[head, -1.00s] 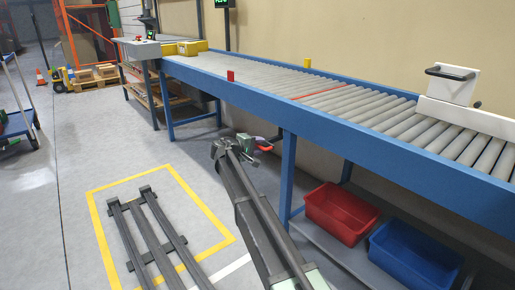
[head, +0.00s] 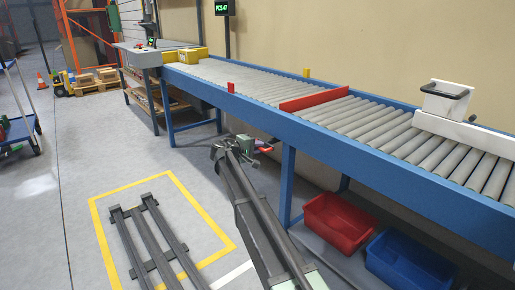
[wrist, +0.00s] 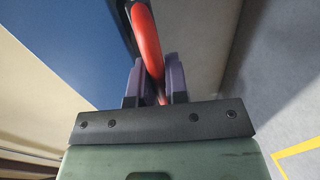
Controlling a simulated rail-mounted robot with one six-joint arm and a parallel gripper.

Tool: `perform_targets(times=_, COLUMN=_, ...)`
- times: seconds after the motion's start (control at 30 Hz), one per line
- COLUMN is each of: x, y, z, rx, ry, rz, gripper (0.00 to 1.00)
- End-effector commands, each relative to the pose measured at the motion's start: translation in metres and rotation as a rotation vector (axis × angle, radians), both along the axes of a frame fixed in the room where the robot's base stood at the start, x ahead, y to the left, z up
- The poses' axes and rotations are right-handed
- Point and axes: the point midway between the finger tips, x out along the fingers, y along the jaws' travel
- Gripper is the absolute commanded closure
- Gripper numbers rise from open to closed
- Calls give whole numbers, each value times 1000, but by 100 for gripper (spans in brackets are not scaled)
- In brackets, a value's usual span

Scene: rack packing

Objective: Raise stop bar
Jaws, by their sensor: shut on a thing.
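The red stop bar (head: 313,98) stands upright across the rollers of the conveyor, its face above them. My gripper (head: 263,147) is low at the conveyor's front side, below the blue rail. In the wrist view the dark purple fingers of my gripper (wrist: 156,75) are shut on a curved red lever handle (wrist: 147,42). The handle rises from between the fingers and runs up under the blue frame. Its far end is hidden. In the head view only a little red of the handle shows beside the gripper.
The conveyor's blue rail (head: 260,115) runs just above my gripper, and a blue leg (head: 287,183) stands close to its right. A red bin (head: 338,222) and a blue bin (head: 410,262) sit on the lower shelf. A white unit (head: 443,98) stands on the rollers at right.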

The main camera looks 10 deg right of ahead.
Motion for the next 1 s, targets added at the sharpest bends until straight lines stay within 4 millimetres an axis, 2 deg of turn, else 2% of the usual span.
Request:
perform_targets(times=0.03, x=0, y=0, z=18, rx=0, ry=0, rz=0, gripper=100)
perform_targets(times=0.07, x=0, y=0, z=20, rx=0, ry=0, rz=0, gripper=100)
perform_targets(times=0.37, x=1, y=0, z=17, rx=-5, ry=-1, rz=2, gripper=100)
perform_targets(times=0.4, x=1, y=0, z=17, rx=-5, ry=-1, rz=2, gripper=81)
perform_targets(times=0.53, x=1, y=0, z=17, rx=-4, ry=-1, rz=1, gripper=61)
perform_targets(times=0.83, x=-1, y=2, z=16, rx=-1, ry=-1, rz=1, gripper=61)
perform_targets(times=1.0, x=-14, y=25, z=24, rx=-1, ry=0, rz=3, gripper=61)
